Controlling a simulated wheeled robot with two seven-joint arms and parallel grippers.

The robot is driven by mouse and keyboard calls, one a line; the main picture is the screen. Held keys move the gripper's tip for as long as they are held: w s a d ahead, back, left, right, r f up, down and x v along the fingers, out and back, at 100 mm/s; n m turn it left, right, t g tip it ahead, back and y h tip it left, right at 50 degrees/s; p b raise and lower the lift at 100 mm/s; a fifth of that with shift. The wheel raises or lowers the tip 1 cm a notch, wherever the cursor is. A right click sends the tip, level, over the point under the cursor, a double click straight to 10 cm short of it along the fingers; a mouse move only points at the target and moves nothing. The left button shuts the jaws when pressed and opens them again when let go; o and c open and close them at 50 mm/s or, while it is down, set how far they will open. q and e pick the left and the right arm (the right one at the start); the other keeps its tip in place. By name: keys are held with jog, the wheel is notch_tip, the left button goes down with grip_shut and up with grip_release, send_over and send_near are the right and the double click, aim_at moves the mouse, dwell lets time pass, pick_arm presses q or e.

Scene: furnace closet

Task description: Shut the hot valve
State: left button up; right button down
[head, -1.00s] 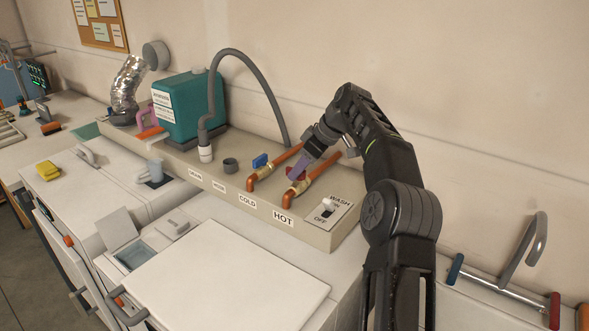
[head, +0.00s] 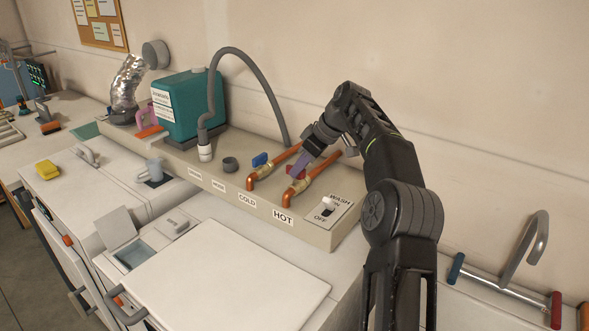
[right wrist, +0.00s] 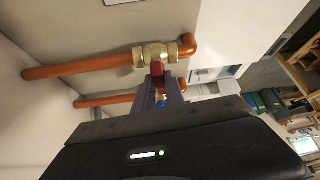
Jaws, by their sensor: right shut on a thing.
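The hot valve is a brass body (right wrist: 165,52) with a red handle (right wrist: 157,70), on the copper pipe above the HOT label (head: 283,217). My right gripper (head: 298,168) is shut on the red handle, its purple-grey fingers reaching down to it from the wall side. In the right wrist view the fingers (right wrist: 158,92) lie on both sides of the handle. There the handle appears to stand crosswise to the pipe. In the head view the fingers partly hide it. My left gripper is not in view.
The cold valve's blue handle (head: 260,159) is close by on the left. A switch plate (head: 328,209) marked WASH is to the right. A grey hose (head: 250,62) and a teal container (head: 188,107) stand farther left. The white lid (head: 225,275) in front is clear.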

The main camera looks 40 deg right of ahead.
jog(key=shift+a+f+m+h+b, duration=0.1)
jog(key=shift+f+m+h+b, duration=0.15)
jog(key=shift+m+b, duration=0.5)
jog(key=shift+r+m+h+b, duration=0.15)
jog(key=shift+m+h+b, duration=0.2)
jog(key=shift+b, duration=0.15)
jog(key=c, duration=1.3)
grip_release()
jog(key=shift+r, duration=0.1)
